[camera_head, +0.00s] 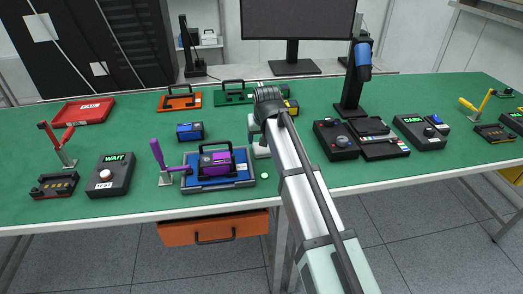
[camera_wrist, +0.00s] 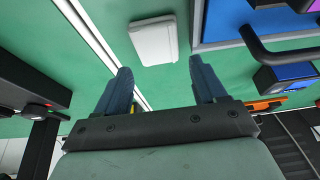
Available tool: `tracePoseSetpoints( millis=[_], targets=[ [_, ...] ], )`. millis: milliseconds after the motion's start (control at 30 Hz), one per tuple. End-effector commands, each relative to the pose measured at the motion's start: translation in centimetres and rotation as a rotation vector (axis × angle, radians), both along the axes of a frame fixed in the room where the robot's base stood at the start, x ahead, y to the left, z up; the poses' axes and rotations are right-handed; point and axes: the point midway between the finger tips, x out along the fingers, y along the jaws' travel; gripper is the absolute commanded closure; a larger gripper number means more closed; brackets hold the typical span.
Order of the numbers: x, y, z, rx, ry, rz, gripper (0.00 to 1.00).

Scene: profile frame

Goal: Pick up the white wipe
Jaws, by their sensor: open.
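The white wipe (camera_wrist: 154,41) shows in the wrist view as a small white rectangular block with rounded corners, lying on the green tabletop. My gripper (camera_wrist: 160,70) is open, with its two dark blue fingers spread apart. The wipe lies just beyond the fingertips, roughly centred between them in the picture, and nothing is held. In the head view my arm reaches over the table's front edge, and its end is near a pale grey-white shape (camera_head: 261,151) right of the blue tray. I cannot tell there which part is wipe and which is gripper.
The blue tray (camera_head: 241,183) with a purple-and-black case (camera_head: 216,162) lies close on the left; its blue edge also shows in the wrist view (camera_wrist: 226,20). The table's white front edge (camera_head: 130,215) is near.

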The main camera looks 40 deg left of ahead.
Motion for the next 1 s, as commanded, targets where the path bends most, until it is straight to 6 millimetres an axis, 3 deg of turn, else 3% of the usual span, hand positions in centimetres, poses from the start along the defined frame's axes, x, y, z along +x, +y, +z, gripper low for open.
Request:
tracePoseSetpoints(
  millis=[433, 733, 1000],
  targets=[
    [0.8, 0.5, -4.5, -0.001, 0.001, 0.000, 0.30],
    [0.9, 0.7, -5.0, 0.001, -0.001, 0.000, 0.30],
    [0.9, 0.7, -5.0, 0.000, 0.000, 0.000, 0.55]
  ],
)
